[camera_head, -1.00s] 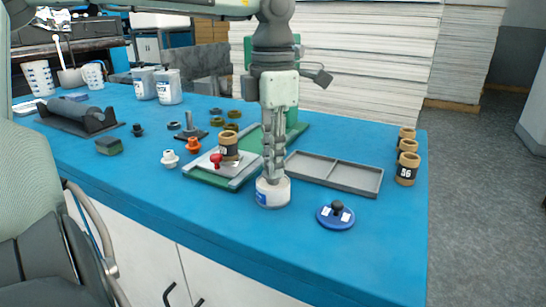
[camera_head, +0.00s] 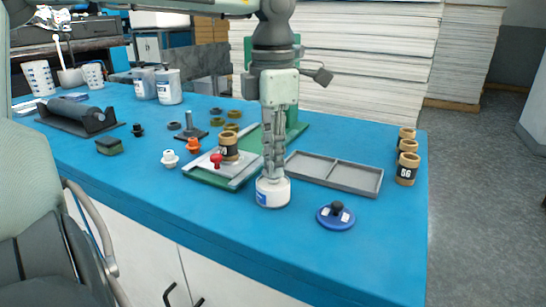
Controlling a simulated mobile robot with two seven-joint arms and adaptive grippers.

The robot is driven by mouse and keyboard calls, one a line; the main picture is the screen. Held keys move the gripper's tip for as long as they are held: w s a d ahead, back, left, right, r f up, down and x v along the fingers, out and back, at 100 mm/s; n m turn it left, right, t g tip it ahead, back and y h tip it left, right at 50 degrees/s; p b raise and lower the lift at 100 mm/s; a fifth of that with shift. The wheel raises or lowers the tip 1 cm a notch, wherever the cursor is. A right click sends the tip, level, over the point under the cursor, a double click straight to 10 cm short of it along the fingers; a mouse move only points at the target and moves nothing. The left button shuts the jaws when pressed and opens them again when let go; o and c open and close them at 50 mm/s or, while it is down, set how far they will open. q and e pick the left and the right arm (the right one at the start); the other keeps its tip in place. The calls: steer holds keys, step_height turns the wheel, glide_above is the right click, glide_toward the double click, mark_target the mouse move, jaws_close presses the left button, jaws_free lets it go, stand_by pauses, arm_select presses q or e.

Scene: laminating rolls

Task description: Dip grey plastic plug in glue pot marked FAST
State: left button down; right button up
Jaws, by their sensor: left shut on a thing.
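My left gripper (camera_head: 273,170) points straight down over a small white pot (camera_head: 273,193) with a blue patch on its side, near the front of the blue bench. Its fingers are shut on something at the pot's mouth. The held thing is hidden by the fingers and pot rim, so I cannot tell its colour or how deep it sits. I cannot read any marking on the pot. My right gripper is not in view.
A grey two-part tray (camera_head: 350,181) lies right of the gripper. A green board (camera_head: 200,176) bears a brown roll (camera_head: 229,148) and a red-knobbed piece (camera_head: 216,159). More brown rolls (camera_head: 405,171) stand at the right edge. The front right is clear.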

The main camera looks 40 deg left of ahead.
arm_select(q)
steer(key=shift+r+p, duration=1.2)
steer(key=shift+r, duration=2.1)
